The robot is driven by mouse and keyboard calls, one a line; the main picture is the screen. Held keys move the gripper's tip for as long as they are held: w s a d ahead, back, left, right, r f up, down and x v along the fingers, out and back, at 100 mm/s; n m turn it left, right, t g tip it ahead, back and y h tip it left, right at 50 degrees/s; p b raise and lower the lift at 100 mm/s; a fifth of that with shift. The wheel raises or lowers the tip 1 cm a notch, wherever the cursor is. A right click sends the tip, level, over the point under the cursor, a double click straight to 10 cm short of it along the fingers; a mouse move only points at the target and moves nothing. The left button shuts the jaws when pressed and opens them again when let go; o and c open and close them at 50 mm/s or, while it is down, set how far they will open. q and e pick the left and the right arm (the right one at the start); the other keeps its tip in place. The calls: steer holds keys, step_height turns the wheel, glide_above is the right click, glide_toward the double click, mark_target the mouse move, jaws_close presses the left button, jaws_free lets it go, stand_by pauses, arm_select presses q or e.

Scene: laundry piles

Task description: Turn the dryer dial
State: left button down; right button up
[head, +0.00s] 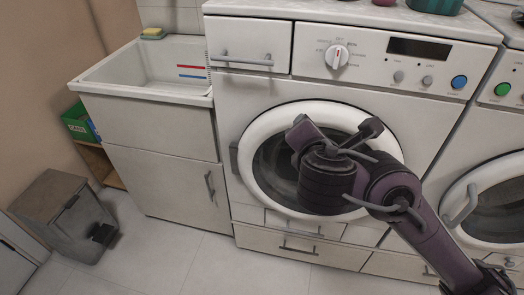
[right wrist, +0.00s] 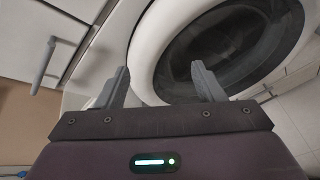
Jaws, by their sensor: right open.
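A white front-loading machine (head: 225,110) stands in the middle of the head view. Its round white dial (head: 337,56) with a red mark sits on the upper panel, with printed labels around it. I cannot tell from the labels whether this machine is the dryer. My right arm reaches in from the lower right, in front of the round door (head: 258,135), below the dial and apart from it. My right gripper (right wrist: 158,70) is open and empty in the right wrist view, with its fingers spread in front of the door. The dial is not in that view. My left gripper is not in view.
A display (head: 419,48), small knobs and a blue button (head: 459,82) are right of the dial. A second machine (head: 500,165) stands at the right. A sink cabinet (head: 150,120) stands left, with a bin (head: 55,205) on the floor. Space before the dial is clear.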

mark_target(338, 55)
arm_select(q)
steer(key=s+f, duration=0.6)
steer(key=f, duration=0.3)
arm_select(e)
steer(key=w+d+r+n+t+h, duration=0.1)
steer(key=w+r+n, duration=0.1)
steer(key=r, duration=0.1)
steer(key=w+d+r+n+t+b, duration=0.1)
steer(key=w+d+r+n, duration=0.1)
steer(key=w+r+n, duration=0.1)
steer(key=w+d+r+n+t+h+b, duration=0.1)
steer(key=w+r+n+t, duration=0.1)
steer(key=r, duration=0.3)
steer(key=shift+w+d+r+h, duration=0.1)
steer(key=shift+w+d+h, duration=0.05)
steer(key=shift+d+h, duration=0.15)
steer(key=shift+b+x, duration=0.75)
steer(key=shift+x, duration=0.5)
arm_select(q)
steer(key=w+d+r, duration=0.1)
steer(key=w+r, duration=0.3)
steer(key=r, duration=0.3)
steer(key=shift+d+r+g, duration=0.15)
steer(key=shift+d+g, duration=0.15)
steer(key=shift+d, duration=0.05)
arm_select(e)
steer(key=shift+w+r, duration=0.1)
steer(key=shift+w, duration=0.15)
steer(key=c, duration=0.9)
steer(key=shift+c, duration=0.2)
